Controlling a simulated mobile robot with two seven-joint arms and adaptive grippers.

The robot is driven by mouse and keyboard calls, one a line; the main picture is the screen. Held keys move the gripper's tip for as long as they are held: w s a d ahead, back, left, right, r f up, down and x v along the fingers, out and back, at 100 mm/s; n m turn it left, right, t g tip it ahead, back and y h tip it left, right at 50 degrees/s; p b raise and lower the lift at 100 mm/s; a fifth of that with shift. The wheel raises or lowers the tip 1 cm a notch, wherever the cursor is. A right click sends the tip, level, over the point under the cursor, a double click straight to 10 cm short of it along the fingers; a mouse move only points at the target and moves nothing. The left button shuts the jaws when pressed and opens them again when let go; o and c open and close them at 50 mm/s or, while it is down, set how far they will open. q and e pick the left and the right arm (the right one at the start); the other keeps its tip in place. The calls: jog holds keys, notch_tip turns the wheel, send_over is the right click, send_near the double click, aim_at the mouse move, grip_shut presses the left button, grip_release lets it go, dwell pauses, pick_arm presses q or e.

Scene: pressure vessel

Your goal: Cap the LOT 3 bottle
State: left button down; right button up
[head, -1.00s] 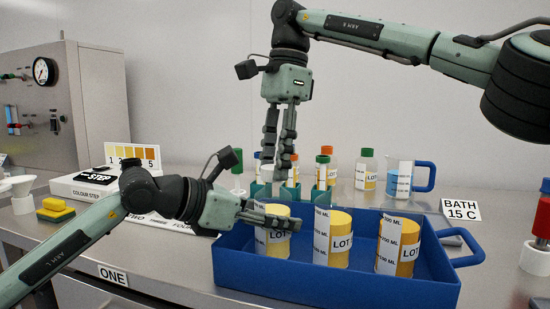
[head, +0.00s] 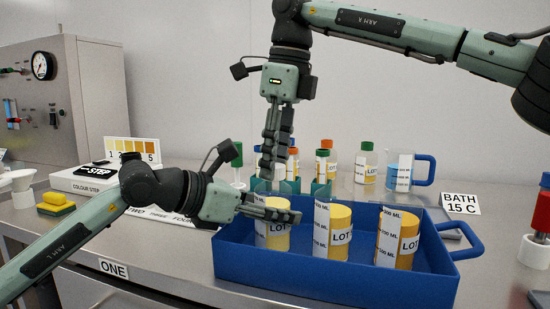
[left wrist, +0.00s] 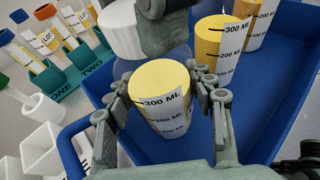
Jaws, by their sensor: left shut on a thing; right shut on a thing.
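Three yellow-topped containers with ML scales and LOT labels stand in the blue tray: left (head: 277,238), middle (head: 341,236) and right (head: 408,240). The lot numbers are not readable. My left gripper (head: 270,212) is shut on the left container; in the left wrist view its fingers (left wrist: 166,105) sit on both sides of that yellow container (left wrist: 160,88).
The blue tray (head: 330,282) has a raised rim and a handle at right. Behind it stand teal racks (head: 320,190) with several capped tubes, a green-capped bottle (head: 366,166) and a blue-handled jug (head: 400,175). A BATH 15 C sign (head: 460,205) stands right.

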jog(key=m, duration=0.7)
jog(key=shift+s+a+t+h, duration=0.15)
jog(key=shift+t+h, duration=0.25)
jog(key=m, duration=0.5)
jog(key=shift+h, duration=0.3)
jog(key=m, duration=0.2)
jog(key=shift+a+m, duration=0.1)
jog(key=shift+m, duration=0.3)
jog(key=m+h, duration=0.1)
jog(key=m, duration=0.4)
jog(key=shift+a, duration=0.1)
jog(key=m, duration=0.5)
jog(key=shift+m+g+h, duration=0.3)
jog(key=shift+g+h, duration=0.1)
jog(key=o, duration=0.7)
jog(key=shift+o, duration=0.2)
jog(key=shift+r, duration=2.25)
